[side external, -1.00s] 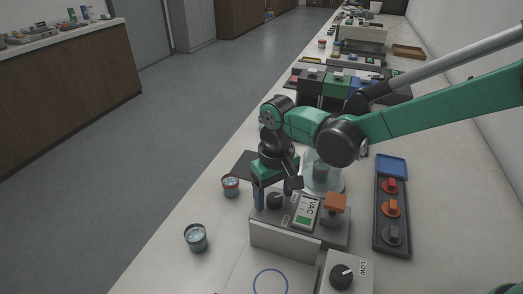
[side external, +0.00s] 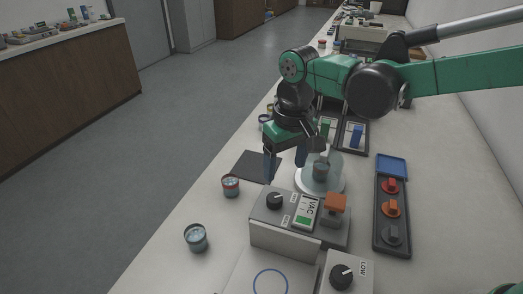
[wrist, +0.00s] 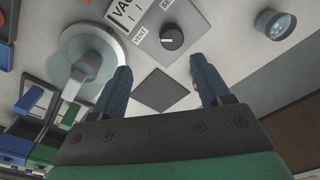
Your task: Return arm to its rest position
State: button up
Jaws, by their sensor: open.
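My gripper (side external: 285,168) is open and empty. It hangs in the air above the back left of the grey control box (side external: 283,238), apart from the black knob (side external: 275,200). In the wrist view my gripper (wrist: 160,65) shows two blue fingers spread wide with nothing between them. The knob (wrist: 171,38) lies beyond the fingertips, beside the VENT label. My green arm reaches in from the right of the side view.
A clear dome (side external: 331,186) stands behind the box. A dark tray (side external: 379,240) with coloured knobs lies right.

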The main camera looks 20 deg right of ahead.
jog(key=s+d+r+t, duration=0.1)
jog(key=s+d+t, duration=0.2)
jog(key=d, duration=0.4)
jog(key=s+d+r+m+t, duration=0.1)
jog(key=s+d+r+t, duration=0.1)
jog(key=s+d, duration=0.3)
jog(key=shift+s+d+r+t, duration=0.2)
jog(key=shift+s+d+t, duration=0.15)
jog(key=shift+d+t, duration=0.5)
jog(key=shift+d, duration=0.15)
